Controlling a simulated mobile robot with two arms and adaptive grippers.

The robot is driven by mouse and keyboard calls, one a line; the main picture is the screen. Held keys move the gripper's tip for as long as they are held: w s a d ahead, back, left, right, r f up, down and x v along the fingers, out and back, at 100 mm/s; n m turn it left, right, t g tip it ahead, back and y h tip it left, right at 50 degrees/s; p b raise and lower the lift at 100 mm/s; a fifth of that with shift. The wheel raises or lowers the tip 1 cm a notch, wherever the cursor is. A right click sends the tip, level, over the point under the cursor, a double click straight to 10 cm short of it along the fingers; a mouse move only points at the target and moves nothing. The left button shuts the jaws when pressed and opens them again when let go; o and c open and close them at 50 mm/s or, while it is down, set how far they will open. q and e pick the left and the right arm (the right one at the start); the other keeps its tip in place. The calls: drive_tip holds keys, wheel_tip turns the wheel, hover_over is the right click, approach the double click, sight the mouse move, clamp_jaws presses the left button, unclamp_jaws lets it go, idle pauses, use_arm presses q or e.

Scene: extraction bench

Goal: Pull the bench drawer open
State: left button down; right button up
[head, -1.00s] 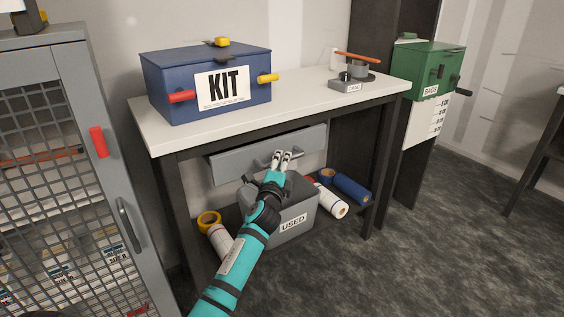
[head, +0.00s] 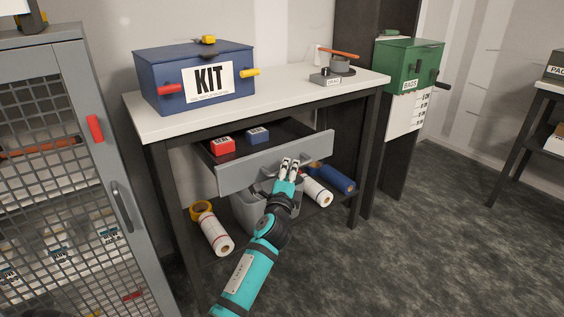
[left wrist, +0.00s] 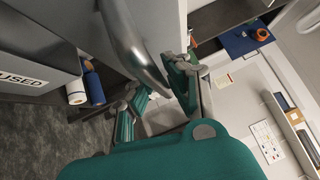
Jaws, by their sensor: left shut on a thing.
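The grey bench drawer (head: 237,176) stands out from under the white bench top in the head view, its inside partly showing. A red box (head: 221,147) and a blue box (head: 258,135) lie in it. My left gripper (head: 289,163) is at the drawer front, shut on its handle. In the left wrist view the handle (left wrist: 134,45) is a curved metal bar that runs down between the fingers (left wrist: 158,88). The fingers hide part of the handle in the head view. My right gripper is not in view.
A blue KIT box (head: 160,68) stands on the bench top (head: 290,92). Below the drawer are a grey bin (head: 248,213) and several rolls, one white (head: 215,235). A mesh cabinet (head: 118,170) stands close at left. The floor at right is clear.

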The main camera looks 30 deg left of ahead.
use_arm(q)
drive_tip(key=s+d, duration=0.3)
drive_tip(key=d, duration=0.3)
drive_tip(key=shift+d+f, duration=0.25)
drive_tip(key=shift+d, duration=0.05)
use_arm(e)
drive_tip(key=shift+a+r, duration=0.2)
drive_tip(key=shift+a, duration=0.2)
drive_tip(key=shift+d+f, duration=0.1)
use_arm(q)
drive_tip(key=c, duration=1.3)
unclamp_jaws()
drive_tip(key=v, duration=1.1)
drive_tip(key=shift+s+d, duration=0.15)
drive_tip(key=shift+s, duration=0.25)
